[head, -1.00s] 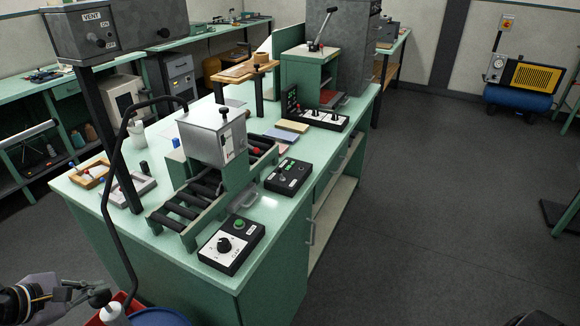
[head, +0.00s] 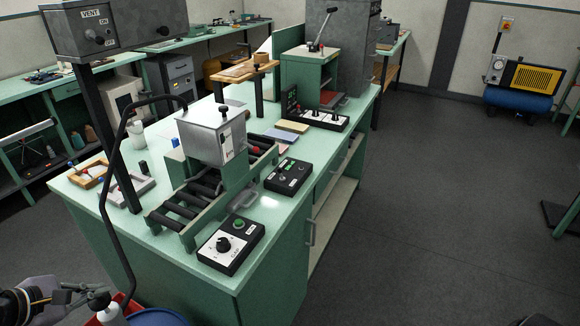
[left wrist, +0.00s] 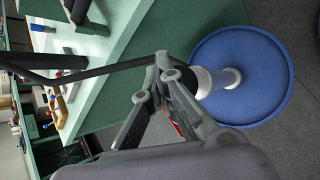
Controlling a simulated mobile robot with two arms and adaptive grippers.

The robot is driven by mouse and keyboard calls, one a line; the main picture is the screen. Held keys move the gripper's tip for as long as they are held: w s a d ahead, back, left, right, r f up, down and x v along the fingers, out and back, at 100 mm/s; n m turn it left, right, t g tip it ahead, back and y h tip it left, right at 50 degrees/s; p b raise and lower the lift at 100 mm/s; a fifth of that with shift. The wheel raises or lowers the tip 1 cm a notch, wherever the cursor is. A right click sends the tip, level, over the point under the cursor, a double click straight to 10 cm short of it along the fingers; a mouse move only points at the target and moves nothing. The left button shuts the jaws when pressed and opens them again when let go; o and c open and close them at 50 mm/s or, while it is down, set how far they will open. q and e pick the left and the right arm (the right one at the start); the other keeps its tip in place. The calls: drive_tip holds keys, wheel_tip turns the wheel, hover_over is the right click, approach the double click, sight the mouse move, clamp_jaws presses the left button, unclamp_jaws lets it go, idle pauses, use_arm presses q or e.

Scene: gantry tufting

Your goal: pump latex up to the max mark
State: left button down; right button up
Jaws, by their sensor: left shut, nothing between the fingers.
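A blue drum (left wrist: 262,52) stands on the floor at the left end of the bench; its top edge also shows at the bottom of the head view (head: 158,317). A white pump (left wrist: 219,79) rises from its lid. My left gripper (left wrist: 167,66) is shut and empty, its fingertips close to the pump's white top; I cannot tell whether they touch. It also shows in the head view (head: 97,299), beside the pump. A grey metal tank (head: 203,138) with a white gauge strip (head: 229,142) sits over rollers on the bench. The strip's marks and level are too small to read.
A black curved pipe (head: 105,190) runs from near the drum up over the tank. A control box with a dial (head: 230,247) sits at the bench's near edge. The floor to the right is open.

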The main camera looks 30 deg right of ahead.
sight(100, 300)
use_arm(q)
drive_tip(key=shift+s+f+b, duration=0.1)
drive_tip(key=shift+f+b, duration=0.5)
drive_tip(key=shift+f, duration=0.15)
drive_tip(key=shift+r, duration=0.1)
idle(0.4)
drive_tip(key=shift+r+p, duration=0.6)
drive_tip(key=shift+r, duration=1.3)
wheel_tip(100, 300, up, 6)
drive_tip(key=shift+f+p, duration=0.1)
drive_tip(key=shift+p, duration=0.9)
drive_tip(key=shift+d, duration=0.1)
